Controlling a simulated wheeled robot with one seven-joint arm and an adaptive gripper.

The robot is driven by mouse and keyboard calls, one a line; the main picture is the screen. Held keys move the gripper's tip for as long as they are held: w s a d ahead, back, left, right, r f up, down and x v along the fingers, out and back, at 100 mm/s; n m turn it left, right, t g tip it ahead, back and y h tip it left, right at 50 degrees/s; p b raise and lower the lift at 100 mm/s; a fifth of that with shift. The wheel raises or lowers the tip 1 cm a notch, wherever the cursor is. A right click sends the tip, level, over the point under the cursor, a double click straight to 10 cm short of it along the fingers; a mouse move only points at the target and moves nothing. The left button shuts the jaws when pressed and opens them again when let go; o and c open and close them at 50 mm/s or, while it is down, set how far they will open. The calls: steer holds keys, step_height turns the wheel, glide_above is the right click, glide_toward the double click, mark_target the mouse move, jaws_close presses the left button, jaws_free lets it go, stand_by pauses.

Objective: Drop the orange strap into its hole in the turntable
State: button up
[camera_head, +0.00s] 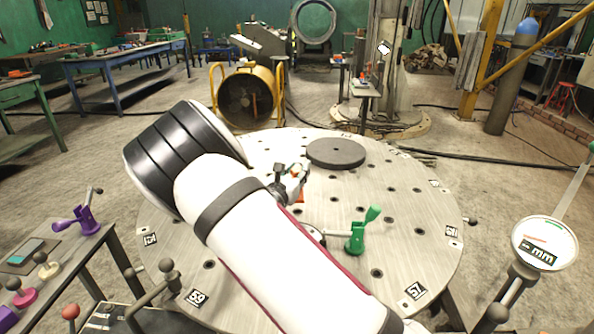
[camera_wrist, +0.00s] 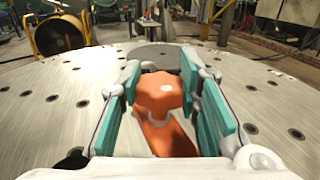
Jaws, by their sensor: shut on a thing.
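The orange strap (camera_wrist: 160,105) has a knob on top and a flat bar running toward me. It fills the space between the teal pads of my gripper (camera_wrist: 160,86), which is shut on its knob. In the head view a sliver of the orange strap (camera_head: 300,197) shows by my gripper (camera_head: 295,171), and my arm covers much of that area. The round grey turntable (camera_head: 420,190) has many dark holes. The strap is over its top, and I cannot tell whether its underside touches. The strap's own hole cannot be made out.
A dark round disc (camera_head: 336,152) lies on the turntable beyond my gripper. A green clamp (camera_head: 362,231) stands on it at the near right. A side table at the left holds a purple clamp (camera_head: 84,216) and several coloured knobs. A dial (camera_head: 544,243) stands at the right.

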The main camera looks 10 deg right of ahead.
steer(key=shift+f+b, duration=1.95)
steer(key=shift+f, duration=0.95)
steer(key=shift+p, duration=0.4)
steer(key=shift+f+b, duration=0.35)
steer(key=shift+f, duration=0.5)
steer(key=shift+r, duration=0.1)
steer(key=shift+r+p, duration=0.65)
steer(key=shift+r, duration=0.05)
steer(key=shift+p, duration=0.5)
stand_by(0.7)
steer(key=shift+f+b, duration=0.3)
steer(key=shift+f, duration=0.5)
stand_by(0.4)
